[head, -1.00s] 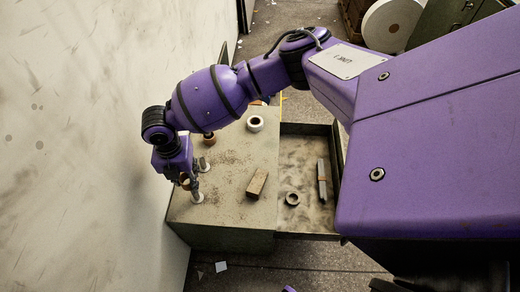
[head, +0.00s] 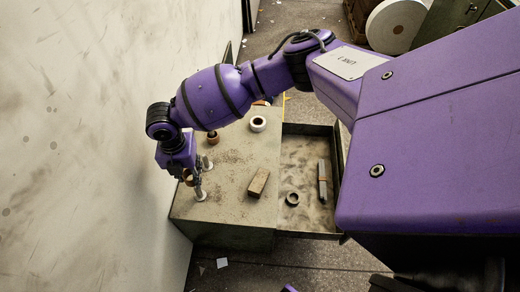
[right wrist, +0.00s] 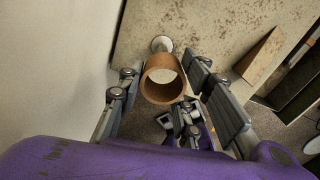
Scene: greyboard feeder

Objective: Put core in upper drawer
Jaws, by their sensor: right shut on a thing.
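The core, a short brown cardboard tube (right wrist: 163,80), is between the fingers of my right gripper (right wrist: 168,88) in the right wrist view. The gripper is shut on it, and I look into its open end. In the head view my right gripper (head: 194,181) hangs over the left part of the cabinet top, with the core (head: 188,178) partly hidden by it. The upper drawer (head: 308,160) stands pulled open to the right of the cabinet top. A dark ring (head: 292,198) and a grey rod with a brown band (head: 322,180) lie in it. My left gripper is not in view.
The cabinet top (head: 228,195) holds a brown block (head: 259,181), a white ring (head: 258,124) and a small brown round piece (head: 212,137). A pale round-ended piece (right wrist: 162,43) shows just beyond the core. A pale wall (head: 80,150) rises close on the left.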

